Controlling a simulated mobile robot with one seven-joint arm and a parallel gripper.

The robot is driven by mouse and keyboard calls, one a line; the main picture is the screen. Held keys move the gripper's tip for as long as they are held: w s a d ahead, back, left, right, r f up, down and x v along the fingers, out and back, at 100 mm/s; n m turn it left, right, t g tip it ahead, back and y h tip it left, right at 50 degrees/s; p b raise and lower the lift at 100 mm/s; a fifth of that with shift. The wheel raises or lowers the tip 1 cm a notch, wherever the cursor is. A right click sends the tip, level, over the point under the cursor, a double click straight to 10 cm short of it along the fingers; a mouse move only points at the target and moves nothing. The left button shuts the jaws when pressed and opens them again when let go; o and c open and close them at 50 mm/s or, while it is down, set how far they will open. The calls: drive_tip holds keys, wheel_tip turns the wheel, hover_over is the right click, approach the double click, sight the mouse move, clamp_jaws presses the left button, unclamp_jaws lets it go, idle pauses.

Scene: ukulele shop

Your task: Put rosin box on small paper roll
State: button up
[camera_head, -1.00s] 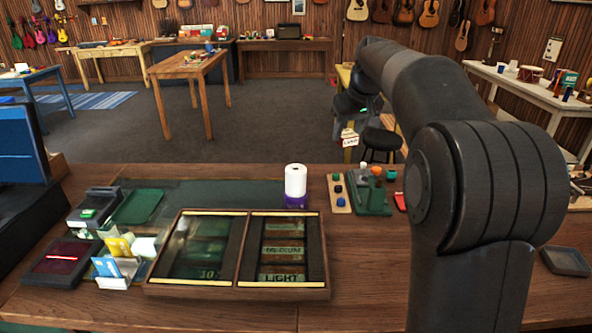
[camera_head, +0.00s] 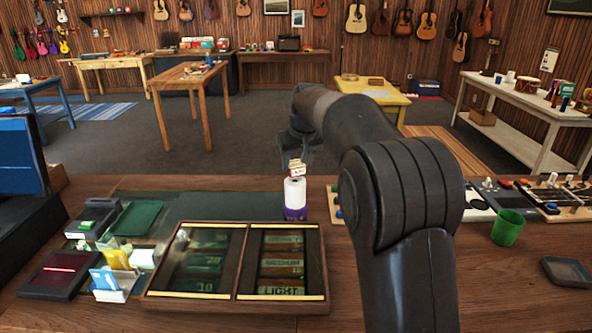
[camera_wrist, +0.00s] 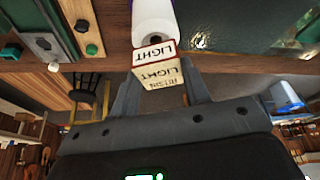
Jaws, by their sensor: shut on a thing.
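The rosin box (camera_head: 297,169) is a small cream box with a red-edged label. In the wrist view the box (camera_wrist: 157,66) reads "LIGHT" and sits between the two fingers. My gripper (camera_head: 301,158) is shut on it; in the wrist view the gripper (camera_wrist: 160,88) holds it from its far side. The small paper roll (camera_head: 294,190) is white and stands upright with a purple part beneath it. The box appears right over the roll's top in the head view. I cannot tell whether they touch. The roll (camera_wrist: 153,22) also shows beyond the box in the wrist view.
A wooden two-part display case (camera_head: 236,299) lies in front of the roll. A dark green mat (camera_head: 220,205) covers the counter to the left. A green cup (camera_head: 507,228) and a dark tray (camera_head: 566,271) stand at right. My arm hides part of the counter.

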drive_tip(key=shift+f, duration=1.3)
drive_tip(key=shift+f, duration=0.1)
drive_tip(key=o, duration=0.9)
drive_tip(key=shift+o, duration=0.2)
drive_tip(key=v, duration=1.2)
drive_tip(key=s+d+r+m, duration=0.1)
drive_tip(key=s+d, duration=0.2)
drive_tip(key=s, duration=0.2)
drive_tip(key=s+d+r, duration=0.1)
drive_tip(key=s+d, duration=0.2)
drive_tip(key=s, duration=0.2)
drive_tip(key=s+d+f+m, duration=0.1)
drive_tip(key=s+f, duration=0.3)
drive_tip(key=s, duration=0.5)
drive_tip(key=s+d+f+m+t+h, duration=0.1)
drive_tip(key=s+d+f, duration=0.3)
drive_tip(key=s, duration=0.6)
drive_tip(key=s+d+f+m, duration=0.1)
drive_tip(key=s+d+f, duration=0.1)
drive_tip(key=s+f, duration=0.3)
drive_tip(key=s, duration=0.4)
drive_tip(key=shift+s+d+f+h, duration=0.15)
drive_tip(key=shift+d+f+h, duration=0.1)
drive_tip(key=shift+f+h, duration=0.15)
drive_tip(key=shift+r, duration=0.1)
